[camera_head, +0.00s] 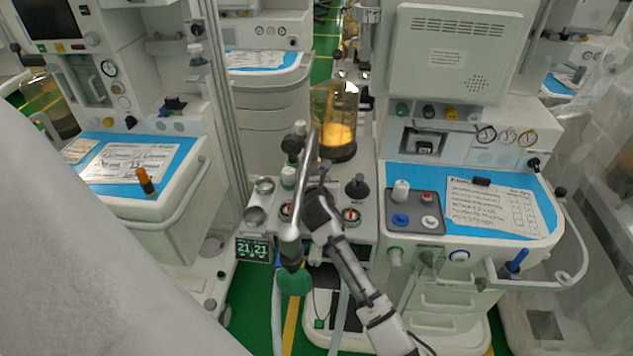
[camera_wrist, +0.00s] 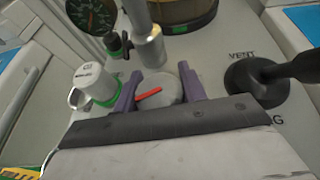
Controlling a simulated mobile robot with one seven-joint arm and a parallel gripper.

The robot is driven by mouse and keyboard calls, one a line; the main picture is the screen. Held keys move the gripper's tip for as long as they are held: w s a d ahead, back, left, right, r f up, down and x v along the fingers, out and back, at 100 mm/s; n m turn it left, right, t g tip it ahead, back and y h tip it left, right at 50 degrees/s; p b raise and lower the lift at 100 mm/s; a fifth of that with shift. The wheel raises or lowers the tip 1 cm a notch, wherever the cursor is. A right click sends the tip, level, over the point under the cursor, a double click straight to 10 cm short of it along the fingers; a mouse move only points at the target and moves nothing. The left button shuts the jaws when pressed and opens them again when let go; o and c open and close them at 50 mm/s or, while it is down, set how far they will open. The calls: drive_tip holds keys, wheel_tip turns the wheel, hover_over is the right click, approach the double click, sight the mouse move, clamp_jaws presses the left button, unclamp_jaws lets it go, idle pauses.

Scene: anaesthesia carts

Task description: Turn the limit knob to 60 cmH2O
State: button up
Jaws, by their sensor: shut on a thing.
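In the wrist view, a round grey knob (camera_wrist: 160,91) with a red pointer line sits between the two purple fingers of my gripper (camera_wrist: 158,84). The fingers are shut on its sides. The red line slants up to the right. The lower part of the knob is hidden behind my gripper's dark edge, and no scale or number around it can be read. In the head view, my gripper (camera_head: 318,207) reaches onto the middle machine's top panel, and the knob is hidden there.
A black lever (camera_wrist: 258,82) by the labels VENT and AG, partly cut off, stands right of my gripper. A white valve with a green ring (camera_wrist: 97,84) stands close left. A metal tube (camera_head: 305,185) rises nearby. An amber canister (camera_head: 337,115) stands behind.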

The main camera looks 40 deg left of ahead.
idle(0.3)
drive_tip(key=o, duration=1)
